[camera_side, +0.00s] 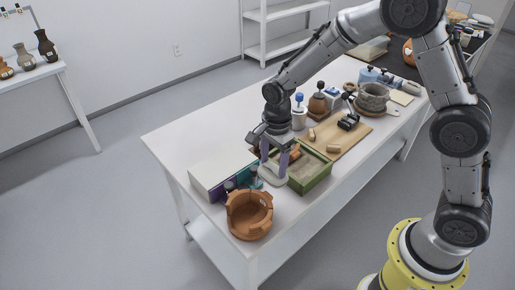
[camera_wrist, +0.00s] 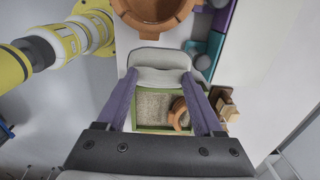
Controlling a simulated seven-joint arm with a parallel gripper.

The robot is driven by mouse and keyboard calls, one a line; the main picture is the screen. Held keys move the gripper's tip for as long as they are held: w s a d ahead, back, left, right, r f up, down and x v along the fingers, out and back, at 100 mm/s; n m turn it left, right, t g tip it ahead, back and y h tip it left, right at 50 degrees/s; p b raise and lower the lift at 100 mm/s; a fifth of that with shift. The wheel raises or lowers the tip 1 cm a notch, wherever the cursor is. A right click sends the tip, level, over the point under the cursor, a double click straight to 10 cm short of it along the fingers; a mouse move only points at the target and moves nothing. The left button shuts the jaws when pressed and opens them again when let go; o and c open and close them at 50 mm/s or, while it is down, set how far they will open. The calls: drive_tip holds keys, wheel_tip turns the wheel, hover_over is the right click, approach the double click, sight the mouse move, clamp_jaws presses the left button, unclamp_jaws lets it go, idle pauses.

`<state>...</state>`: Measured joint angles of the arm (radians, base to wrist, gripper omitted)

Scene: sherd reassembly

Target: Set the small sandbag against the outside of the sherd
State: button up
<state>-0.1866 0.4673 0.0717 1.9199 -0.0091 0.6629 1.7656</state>
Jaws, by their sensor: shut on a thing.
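The small sandbag is a pale grey pillow shape (camera_wrist: 160,58), and in the side view (camera_side: 272,178) it hangs low between the purple fingers. My gripper (camera_wrist: 160,78) is shut on it; in the side view my gripper (camera_side: 273,168) is at the left end of the green sand tray (camera_side: 317,182). The sherd, a curved terracotta piece (camera_wrist: 178,114), stands in the sand, close to one finger in the wrist view. In the side view the sherd (camera_side: 295,153) is partly hidden by my gripper. I cannot tell whether sandbag and sherd touch.
A broken-rimmed terracotta pot (camera_side: 249,216) stands at the near table corner. A white box (camera_side: 220,172) with purple and teal pieces lies left of my gripper. A wooden board (camera_side: 345,138) with tools, bottles and a grey bowl (camera_side: 372,98) fill the table farther right.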

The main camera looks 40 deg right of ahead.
drive_tip(key=shift+s+f, duration=0.25)
drive_tip(key=shift+s, duration=0.7)
drive_tip(key=shift+f, duration=4.2)
drive_tip(key=shift+a, duration=0.65)
drive_tip(key=shift+f, duration=0.15)
drive_tip(key=o, duration=1.4)
drive_tip(key=shift+c, duration=0.2)
